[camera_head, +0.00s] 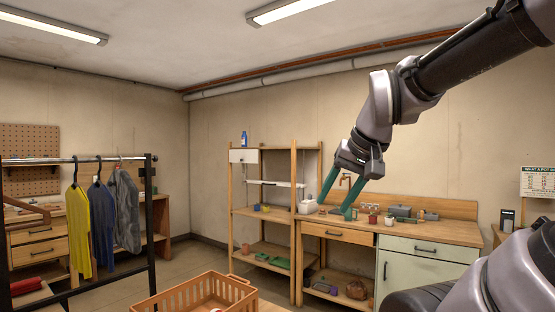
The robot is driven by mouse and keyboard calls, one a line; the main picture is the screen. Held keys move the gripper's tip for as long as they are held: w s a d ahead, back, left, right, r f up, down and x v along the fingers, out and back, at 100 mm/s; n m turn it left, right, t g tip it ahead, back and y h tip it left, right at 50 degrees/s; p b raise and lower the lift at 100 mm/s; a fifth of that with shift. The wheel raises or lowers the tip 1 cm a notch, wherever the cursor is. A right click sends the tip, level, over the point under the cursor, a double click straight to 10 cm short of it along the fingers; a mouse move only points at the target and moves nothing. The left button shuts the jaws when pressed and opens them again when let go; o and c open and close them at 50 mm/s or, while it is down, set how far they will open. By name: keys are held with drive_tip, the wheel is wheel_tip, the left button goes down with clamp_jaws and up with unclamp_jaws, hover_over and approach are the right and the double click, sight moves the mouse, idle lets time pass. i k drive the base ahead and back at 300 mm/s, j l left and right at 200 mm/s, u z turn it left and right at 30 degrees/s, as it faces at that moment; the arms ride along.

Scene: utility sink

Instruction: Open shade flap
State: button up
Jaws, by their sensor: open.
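My gripper (335,208) has two long green fingers that point down and to the left, spread apart. It is open, and nothing shows between the fingers. In the picture the fingers overlap the left end of the wooden counter and a white container; I cannot tell how far in front of these they are. No part is clearly recognisable as the shade flap. A small white panel with a dark knob (243,156) closes a compartment at the top left of the wooden shelf (295,240); I cannot tell if this is the flap. It looks shut.
A counter (450,231) with a drawer, a pale green cabinet door (412,275) and small items stands at right. A black clothes rack (152,225) with several garments is at left. An orange crate (185,300) is at the front. Open floor lies between rack and shelf.

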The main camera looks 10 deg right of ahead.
sight(251, 156)
drive_tip(key=i+l+z, duration=1)
drive_tip(key=i, duration=0.35)
drive_tip(key=i+l+z, duration=0.25)
drive_tip(key=i, duration=0.35)
drive_tip(key=i+j+u, duration=0.15)
drive_tip(key=i+u, duration=0.85)
drive_tip(key=i+l+u, duration=0.2)
drive_tip(key=i+u, duration=0.25)
drive_tip(key=i+j+u, duration=0.2)
drive_tip(key=i+u, duration=0.3)
drive_tip(key=i, duration=0.2)
drive_tip(key=i+u, duration=0.45)
drive_tip(key=i, duration=0.3)
drive_tip(key=i+z, duration=0.25)
drive_tip(key=i, duration=0.25)
drive_tip(key=i+j+z, duration=0.2)
drive_tip(key=i, duration=0.25)
drive_tip(key=i+j+z, duration=0.25)
drive_tip(key=i, duration=0.25)
drive_tip(key=i+j+z, duration=0.25)
drive_tip(key=i, duration=0.2)
